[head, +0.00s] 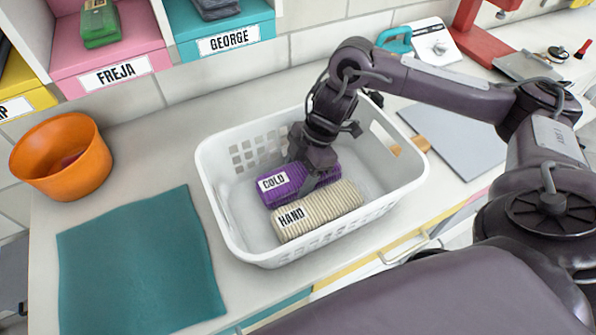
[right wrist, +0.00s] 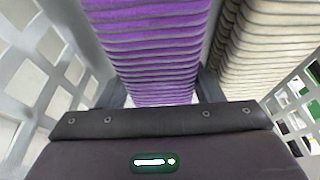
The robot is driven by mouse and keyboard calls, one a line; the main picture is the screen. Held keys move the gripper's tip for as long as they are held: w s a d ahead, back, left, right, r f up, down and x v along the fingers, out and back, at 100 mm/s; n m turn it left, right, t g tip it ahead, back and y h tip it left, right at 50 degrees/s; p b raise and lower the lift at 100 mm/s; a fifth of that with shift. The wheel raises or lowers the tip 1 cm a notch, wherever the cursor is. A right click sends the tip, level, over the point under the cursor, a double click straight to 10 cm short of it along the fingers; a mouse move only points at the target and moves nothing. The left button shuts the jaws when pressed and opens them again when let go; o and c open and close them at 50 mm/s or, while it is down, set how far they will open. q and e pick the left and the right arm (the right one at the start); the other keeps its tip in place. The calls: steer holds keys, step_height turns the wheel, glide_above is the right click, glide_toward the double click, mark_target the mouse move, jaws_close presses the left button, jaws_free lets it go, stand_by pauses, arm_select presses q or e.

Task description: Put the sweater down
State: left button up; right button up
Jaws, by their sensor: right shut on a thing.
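A purple ribbed sweater (head: 280,184) with a white "COLD" label lies folded inside the white laundry basket (head: 219,168). A cream ribbed sweater (head: 332,206) labelled "HAND" lies right beside it, nearer the front. My right gripper (head: 312,179) reaches down into the basket and is shut on the purple sweater. In the right wrist view the purple sweater (right wrist: 153,50) runs between the fingers, with the cream sweater (right wrist: 262,45) just to its right. The fingertips are mostly hidden. My left gripper is not in view.
A teal mat (head: 140,262) and an orange bowl (head: 58,140) lie left of the basket. Labelled pink (head: 108,60) and teal (head: 222,22) bins stand on the shelf behind. A grey board (head: 455,135) lies to the right.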

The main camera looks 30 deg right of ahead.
mark_target(299, 171)
steer(key=shift+f, duration=0.1)
steer(key=o, duration=0.9)
steer(key=shift+c, duration=0.2)
steer(key=shift+d+r, duration=0.15)
steer(key=shift+r, duration=0.35)
steer(key=v, duration=0.5)
steer(key=shift+w+r, duration=0.1)
steer(key=shift+r, duration=0.05)
steer(key=p+v, duration=0.2)
steer(key=v, duration=0.2)
steer(key=shift+d+r+p, duration=0.1)
steer(key=shift+r+p, duration=0.2)
steer(key=shift+r, duration=0.1)
steer(key=shift+d+r+p, duration=0.3)
steer(key=shift+r, duration=0.25)
